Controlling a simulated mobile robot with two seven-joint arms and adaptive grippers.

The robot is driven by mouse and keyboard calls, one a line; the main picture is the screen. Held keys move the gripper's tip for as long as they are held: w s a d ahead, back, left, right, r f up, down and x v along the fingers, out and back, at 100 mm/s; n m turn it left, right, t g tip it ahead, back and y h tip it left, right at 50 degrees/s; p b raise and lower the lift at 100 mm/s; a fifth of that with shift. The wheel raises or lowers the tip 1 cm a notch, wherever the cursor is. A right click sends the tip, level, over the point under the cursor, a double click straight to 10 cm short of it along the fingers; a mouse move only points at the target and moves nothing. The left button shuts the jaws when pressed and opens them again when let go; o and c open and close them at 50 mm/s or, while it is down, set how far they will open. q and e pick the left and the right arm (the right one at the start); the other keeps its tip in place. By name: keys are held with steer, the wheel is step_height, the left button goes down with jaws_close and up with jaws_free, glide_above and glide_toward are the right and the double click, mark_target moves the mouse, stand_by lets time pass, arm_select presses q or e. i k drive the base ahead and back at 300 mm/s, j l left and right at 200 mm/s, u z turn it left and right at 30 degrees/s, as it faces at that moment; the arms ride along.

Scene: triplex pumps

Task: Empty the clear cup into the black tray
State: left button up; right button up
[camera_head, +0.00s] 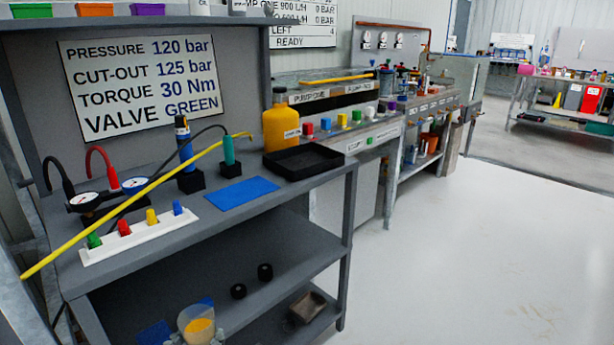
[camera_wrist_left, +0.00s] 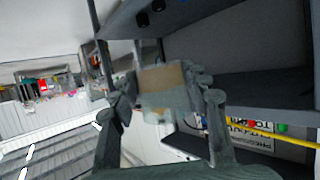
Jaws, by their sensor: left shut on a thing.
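The clear cup (camera_head: 197,323) is at the bottom of the head view, in front of the grey workbench's lower shelf, and holds orange-yellow contents. My left gripper (camera_head: 199,336) is shut on the cup; only its tips show at the bottom edge. In the left wrist view the cup (camera_wrist_left: 163,90) sits between the two fingers of the gripper (camera_wrist_left: 165,100), with a tan-orange band inside. The black tray (camera_head: 303,160) lies on the bench top near its right end, well above and apart from the cup. It looks empty. My right gripper is out of view.
The bench top also bears a blue mat (camera_head: 241,193), a yellow bottle (camera_head: 281,125), gauges (camera_head: 135,185), a white strip with coloured valves (camera_head: 138,237) and a long yellow rod (camera_head: 130,205) overhanging the front. Small black parts (camera_head: 265,272) lie on the shelf. Open floor (camera_head: 480,250) is on the right.

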mark_target(297, 163)
steer(key=i+l+u, duration=0.1)
steer(key=i+l, duration=0.15)
steer(key=i+l+u, duration=0.1)
steer(key=i+l, duration=0.15)
steer(key=l, duration=0.25)
steer(key=i+l, duration=0.25)
steer(key=l, duration=0.15)
steer(key=u, duration=0.05)
